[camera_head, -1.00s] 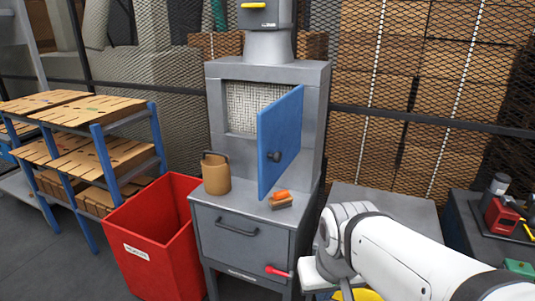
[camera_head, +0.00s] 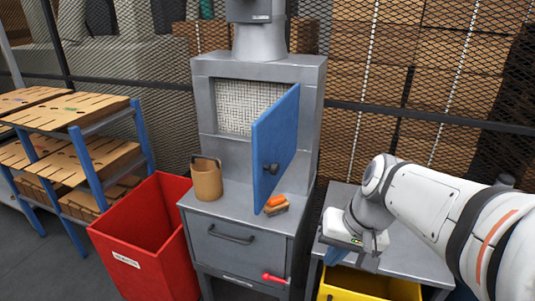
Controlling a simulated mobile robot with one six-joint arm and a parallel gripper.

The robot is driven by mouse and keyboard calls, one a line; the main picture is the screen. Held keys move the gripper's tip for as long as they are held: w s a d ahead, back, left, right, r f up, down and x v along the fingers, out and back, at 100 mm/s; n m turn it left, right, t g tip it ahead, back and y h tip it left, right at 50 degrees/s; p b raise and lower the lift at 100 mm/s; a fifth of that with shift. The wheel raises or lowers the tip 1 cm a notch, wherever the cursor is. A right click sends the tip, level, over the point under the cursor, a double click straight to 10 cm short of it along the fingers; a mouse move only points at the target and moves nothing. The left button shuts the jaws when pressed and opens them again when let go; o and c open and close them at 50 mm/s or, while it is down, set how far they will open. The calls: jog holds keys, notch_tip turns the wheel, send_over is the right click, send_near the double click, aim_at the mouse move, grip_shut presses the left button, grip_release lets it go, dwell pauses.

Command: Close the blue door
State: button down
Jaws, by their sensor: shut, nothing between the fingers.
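The blue door (camera_head: 277,140) stands open on the grey cabinet (camera_head: 309,112), swung out toward me from the right side of the opening. A dark knob (camera_head: 271,169) sits low on its face. The opening (camera_head: 243,105) behind it shows a pale mesh and is partly covered by the door. My gripper (camera_head: 371,243) is at the right, over the grey side table, apart from the door and lower than its knob. Its small fingers look closed and empty.
A brown pot (camera_head: 207,178) and an orange-topped brush (camera_head: 276,204) rest on the cabinet ledge, the brush close below the door. A red bin (camera_head: 147,229) stands left, a yellow bin (camera_head: 372,284) at front right. Shelving (camera_head: 86,170) is far left.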

jog(key=w+a+r+m+t+y+p, duration=0.1)
jog(key=w+r+m+y+p, duration=0.4)
jog(key=w+r, duration=0.65)
jog(key=w+a+f, duration=0.1)
jog(key=a+f, duration=0.1)
jog(key=a, duration=0.1)
jog(key=w+a+f+n+p, duration=0.1)
jog(key=a, duration=0.3)
jog(key=w+a+f+n+y, duration=0.1)
jog(key=a+f, duration=0.1)
jog(key=a, duration=0.1)
jog(key=shift+w+a+f+t+p, duration=0.15)
jog(key=shift+w+f+t+p, duration=0.1)
jog(key=shift+f+t+p, duration=0.05)
jog(key=shift+w+a+f, duration=0.1)
jog(key=shift+w+a, duration=0.05)
jog(key=shift+a, duration=0.1)
